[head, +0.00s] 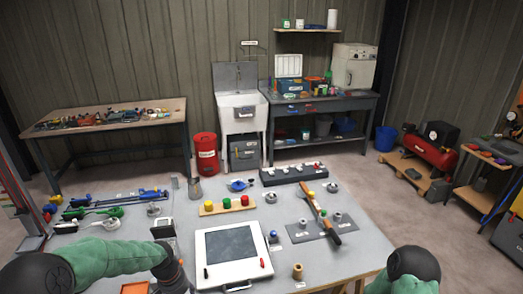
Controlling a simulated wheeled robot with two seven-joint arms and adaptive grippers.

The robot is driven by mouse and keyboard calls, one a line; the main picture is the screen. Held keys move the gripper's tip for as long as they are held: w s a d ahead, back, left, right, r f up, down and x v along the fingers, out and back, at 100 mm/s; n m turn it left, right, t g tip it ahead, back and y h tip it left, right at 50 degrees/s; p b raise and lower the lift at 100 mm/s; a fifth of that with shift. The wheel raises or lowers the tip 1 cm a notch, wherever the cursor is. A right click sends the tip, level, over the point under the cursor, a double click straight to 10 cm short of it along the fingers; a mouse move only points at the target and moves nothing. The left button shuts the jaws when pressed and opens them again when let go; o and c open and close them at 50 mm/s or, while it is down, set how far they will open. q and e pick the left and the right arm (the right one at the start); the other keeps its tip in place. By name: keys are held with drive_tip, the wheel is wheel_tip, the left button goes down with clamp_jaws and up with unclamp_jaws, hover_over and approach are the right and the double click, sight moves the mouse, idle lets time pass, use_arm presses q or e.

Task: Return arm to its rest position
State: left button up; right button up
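My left arm (115,258), with green links and dark joints, comes in from the lower left and reaches across the near left part of the grey table (350,262). Its dark wrist end, with my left gripper (168,252), is just left of a white framed panel (206,271) with a dark screen. The fingers are small and dark here, and I cannot tell whether they are open or hold anything. My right arm (405,276) shows only as a dark joint and green link at the lower right, by the table's near right corner. My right gripper is out of view.
On the table stand a wooden block with coloured knobs (228,206), a black strip with several pieces (293,173), a brown-handled tool (318,213) on a grey plate, and a wooden spool (297,271). Green and blue tools (105,208) lie left. The near right tabletop is clear.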

use_arm(q)
drive_tip(key=s+d+f+n+h+b, duration=0.1)
drive_tip(key=s+d+f, duration=0.35)
drive_tip(key=f, duration=0.35)
drive_tip(key=s+d+f+n+h+b, duration=0.1)
drive_tip(key=s+d+f+b, duration=0.15)
drive_tip(key=d+f, duration=0.35)
drive_tip(key=s+d+f+n+b, duration=0.1)
drive_tip(key=s+d+f+n, duration=0.3)
drive_tip(key=s+f, duration=0.6)
drive_tip(key=s, duration=0.2)
drive_tip(key=shift+s, duration=0.4)
